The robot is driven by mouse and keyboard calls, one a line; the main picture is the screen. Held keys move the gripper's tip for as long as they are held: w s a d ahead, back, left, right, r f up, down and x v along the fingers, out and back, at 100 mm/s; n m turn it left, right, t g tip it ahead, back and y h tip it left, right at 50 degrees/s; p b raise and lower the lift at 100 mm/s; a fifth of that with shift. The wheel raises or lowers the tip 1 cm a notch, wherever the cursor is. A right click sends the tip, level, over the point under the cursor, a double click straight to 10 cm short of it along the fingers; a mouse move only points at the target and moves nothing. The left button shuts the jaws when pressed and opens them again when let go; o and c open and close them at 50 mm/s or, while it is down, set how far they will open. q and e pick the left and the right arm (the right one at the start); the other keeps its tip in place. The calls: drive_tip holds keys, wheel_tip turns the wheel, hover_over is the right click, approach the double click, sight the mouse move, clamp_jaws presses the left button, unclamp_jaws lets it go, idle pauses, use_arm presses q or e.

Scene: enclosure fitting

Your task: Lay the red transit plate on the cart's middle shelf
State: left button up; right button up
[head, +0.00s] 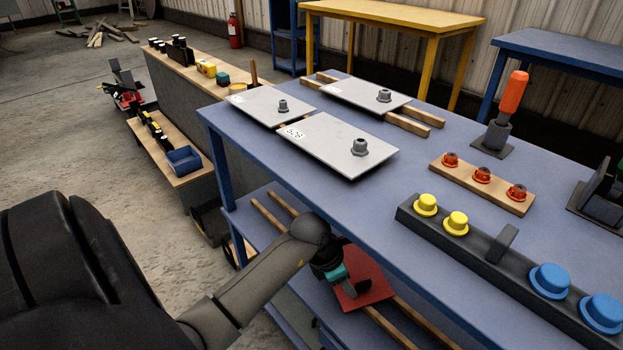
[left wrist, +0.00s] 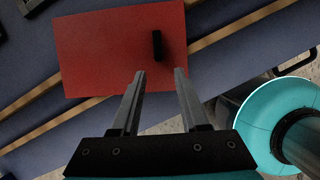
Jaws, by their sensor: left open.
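The red transit plate (head: 372,283) lies on the blue shelf under the cart's top, across two wooden strips. In the left wrist view the red plate (left wrist: 100,50) lies over the strips (left wrist: 40,95) on the blue shelf (left wrist: 220,62). A black upright handle (left wrist: 157,45) stands on it, right of its middle. My left gripper (head: 350,286) is over the plate and hides part of it in the head view. In the left wrist view its jaws (left wrist: 160,73) are open and empty, with the handle just beyond the fingertips. My right gripper is not in view.
The cart's blue top (head: 410,185) overhangs the shelf close to my left arm. It carries grey plates (head: 330,140) with knobs, a wooden block with red knobs (head: 482,176), and a dark bar with yellow and blue knobs (head: 490,250). Open floor (head: 90,170) lies to the left.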

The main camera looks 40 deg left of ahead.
use_arm(q)
drive_tip(key=s+a+p, duration=0.2)
drive_tip(key=s+a, duration=0.1)
drive_tip(key=s, duration=0.4)
drive_tip(key=shift+s+a, duration=0.2)
drive_tip(key=shift+a, duration=0.15)
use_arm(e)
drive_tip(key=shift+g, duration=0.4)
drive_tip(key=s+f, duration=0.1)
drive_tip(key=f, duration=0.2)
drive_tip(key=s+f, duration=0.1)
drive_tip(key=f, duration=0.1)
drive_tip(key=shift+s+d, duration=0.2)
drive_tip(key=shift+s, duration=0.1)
